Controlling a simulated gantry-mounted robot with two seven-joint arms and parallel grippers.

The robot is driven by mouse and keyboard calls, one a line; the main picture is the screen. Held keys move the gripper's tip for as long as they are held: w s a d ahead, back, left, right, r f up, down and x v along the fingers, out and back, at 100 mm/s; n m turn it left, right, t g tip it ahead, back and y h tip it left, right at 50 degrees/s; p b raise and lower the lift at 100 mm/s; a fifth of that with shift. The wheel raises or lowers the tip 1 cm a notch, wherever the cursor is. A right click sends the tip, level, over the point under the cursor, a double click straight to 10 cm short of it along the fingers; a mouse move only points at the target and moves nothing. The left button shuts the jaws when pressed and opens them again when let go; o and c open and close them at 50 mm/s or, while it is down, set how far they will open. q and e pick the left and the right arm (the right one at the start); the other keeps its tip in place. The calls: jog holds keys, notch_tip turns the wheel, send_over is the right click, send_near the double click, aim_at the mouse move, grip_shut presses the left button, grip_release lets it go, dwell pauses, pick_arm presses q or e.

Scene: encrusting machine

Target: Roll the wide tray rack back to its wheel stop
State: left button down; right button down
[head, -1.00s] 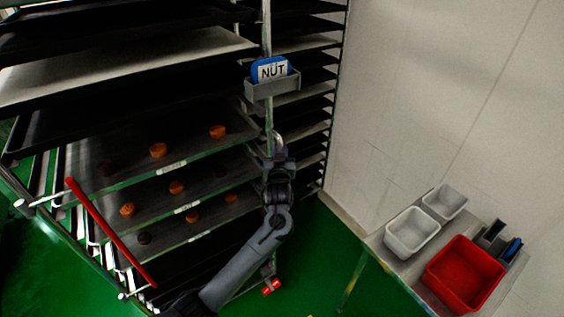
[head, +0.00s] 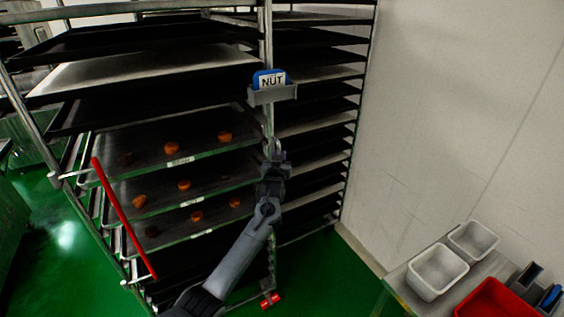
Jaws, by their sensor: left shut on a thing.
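The wide tray rack (head: 265,45) stands at the left and centre of the head view, a metal frame with several dark trays. Some trays carry round brown pieces. A red bar handle (head: 124,218) is on its left side. A blue NUT card (head: 270,80) sits in a grey holder on its front upright. My left gripper (head: 273,150) is shut on the rack's upright (head: 268,125) below the holder. A red part (head: 270,300) shows low at the rack's foot. I cannot make out the wheel stop. My right gripper is not in view.
A pale wall (head: 450,110) rises close to the right of the rack. A small table (head: 402,288) at lower right holds two white bins (head: 437,271) and a red bin (head: 492,300). Green floor (head: 335,275) is clear between rack and table.

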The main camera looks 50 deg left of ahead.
pick_arm(q)
jog(key=shift+s+a+r, duration=0.1)
jog(key=shift+a+r, duration=0.25)
jog(key=shift+a, duration=0.1)
jog(key=c, duration=1.3)
grip_release()
jog(key=shift+o, duration=1)
jog(key=shift+s+a+f, duration=0.1)
jog(key=shift+f, duration=0.1)
jog(key=v, duration=1.1)
